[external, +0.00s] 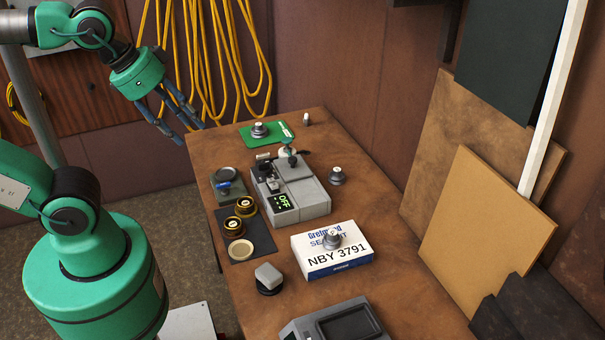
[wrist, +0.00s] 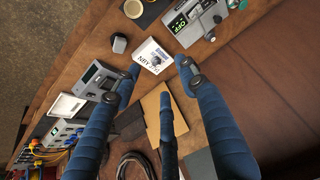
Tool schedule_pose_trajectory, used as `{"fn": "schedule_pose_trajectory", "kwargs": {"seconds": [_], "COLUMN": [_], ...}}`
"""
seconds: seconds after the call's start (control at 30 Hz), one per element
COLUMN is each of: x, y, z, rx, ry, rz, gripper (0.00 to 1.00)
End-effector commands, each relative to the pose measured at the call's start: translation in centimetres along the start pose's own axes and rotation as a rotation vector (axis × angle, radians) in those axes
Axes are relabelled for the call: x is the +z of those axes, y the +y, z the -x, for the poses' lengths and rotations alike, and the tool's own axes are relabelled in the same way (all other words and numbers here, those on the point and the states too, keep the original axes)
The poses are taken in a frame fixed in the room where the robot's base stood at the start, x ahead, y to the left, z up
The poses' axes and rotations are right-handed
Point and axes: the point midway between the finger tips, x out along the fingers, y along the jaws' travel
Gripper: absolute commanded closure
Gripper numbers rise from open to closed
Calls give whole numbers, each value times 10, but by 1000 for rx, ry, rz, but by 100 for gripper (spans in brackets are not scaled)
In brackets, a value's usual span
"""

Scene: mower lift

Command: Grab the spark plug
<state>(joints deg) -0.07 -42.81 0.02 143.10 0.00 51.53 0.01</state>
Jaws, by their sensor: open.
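I cannot make out the spark plug for certain. A small white upright piece (external: 306,119) stands at the table's far end. My gripper (external: 182,122) has blue fingers, spread open and empty, in the air left of the table's far end. In the wrist view my gripper (wrist: 160,78) shows its fingers apart with nothing between them.
A green mat (external: 247,138) carries a metal knob. A white box (external: 350,262) labelled NBY 3791 bears another knob; a third knob (external: 337,176) stands right of the device. A black mat (external: 262,238) holds round pieces. Boards (external: 485,225) lean right; yellow cords (external: 235,60) hang behind.

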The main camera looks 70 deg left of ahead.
Motion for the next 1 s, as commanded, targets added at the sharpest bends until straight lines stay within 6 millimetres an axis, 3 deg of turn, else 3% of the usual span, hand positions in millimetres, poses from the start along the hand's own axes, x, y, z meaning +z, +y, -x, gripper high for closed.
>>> {"fn": "schedule_pose_trajectory", "kwargs": {"seconds": [0.27, 0.67, 1.0], "x": [-31, -129, -209], "y": [-8, -48, -100], "z": [-2, -26, -68], "rx": [-11, -46, -77], "ry": [-7, -23, -35], "rz": [20, 90, 151], "gripper": [57, 57, 57]}}
